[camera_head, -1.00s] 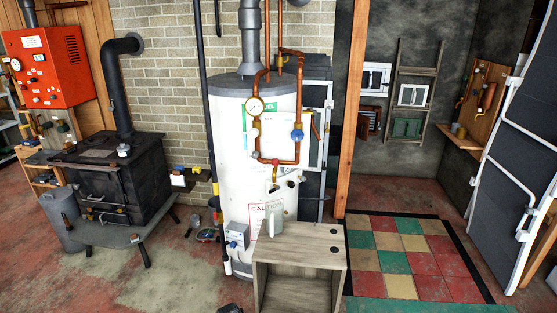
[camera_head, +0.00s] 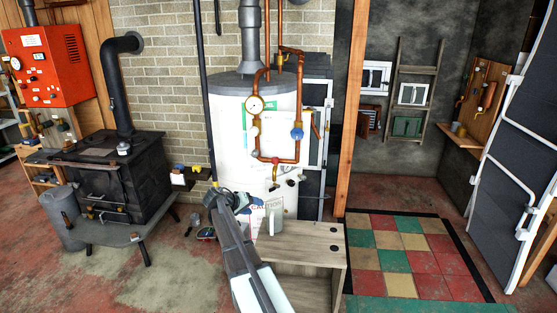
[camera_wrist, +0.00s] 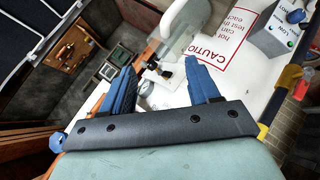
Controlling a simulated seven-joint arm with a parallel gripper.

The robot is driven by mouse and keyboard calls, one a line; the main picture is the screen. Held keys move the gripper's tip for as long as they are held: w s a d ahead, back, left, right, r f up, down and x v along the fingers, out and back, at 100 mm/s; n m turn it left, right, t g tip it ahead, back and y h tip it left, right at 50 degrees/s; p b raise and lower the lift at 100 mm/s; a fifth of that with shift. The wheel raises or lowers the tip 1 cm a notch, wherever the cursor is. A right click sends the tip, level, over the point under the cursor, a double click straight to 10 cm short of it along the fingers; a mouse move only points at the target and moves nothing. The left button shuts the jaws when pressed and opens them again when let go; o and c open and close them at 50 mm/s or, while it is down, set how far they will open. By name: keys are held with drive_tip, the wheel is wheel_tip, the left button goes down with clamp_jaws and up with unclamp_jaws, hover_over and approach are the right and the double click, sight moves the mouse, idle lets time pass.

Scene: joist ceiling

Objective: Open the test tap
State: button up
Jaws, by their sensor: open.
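What looks like the test tap (camera_head: 275,173) is a small brass tap low on the front of the white tank (camera_head: 227,140), under the copper pipe loop. A pale jug (camera_head: 273,222) stands below it on a wooden stand. My gripper (camera_head: 253,201) is in front of the lower tank, left of and below the tap, apart from it. In the wrist view my gripper (camera_wrist: 161,65) shows two blue fingers spread apart with nothing held. Small dark and metal fittings (camera_wrist: 165,72) show beyond the fingers; I cannot tell which is the tap. The jug shows above them.
The wooden stand (camera_head: 325,240) is in front of the tank. A caution label (camera_wrist: 225,35) and a grey box with buttons (camera_wrist: 280,35) are on the tank. A black stove (camera_head: 110,180) stands left. Checkered floor (camera_head: 400,245) lies clear at right.

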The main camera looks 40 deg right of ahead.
drive_tip(key=w+d+r+m+h, duration=0.4)
drive_tip(key=w+d+r+h, duration=0.15)
drive_tip(key=r, duration=0.35)
drive_tip(key=m+h, duration=0.2)
drive_tip(key=m, duration=0.2)
approach(275, 162)
drive_tip(key=r+m, duration=0.1)
drive_tip(key=m, duration=0.3)
drive_tip(key=w+d, duration=0.2)
drive_tip(key=d, duration=1.1)
drive_tip(key=shift+w, duration=0.2)
drive_tip(key=shift+c, duration=0.4)
drive_tip(key=c, duration=0.9)
drive_tip(key=shift+t, duration=0.3)
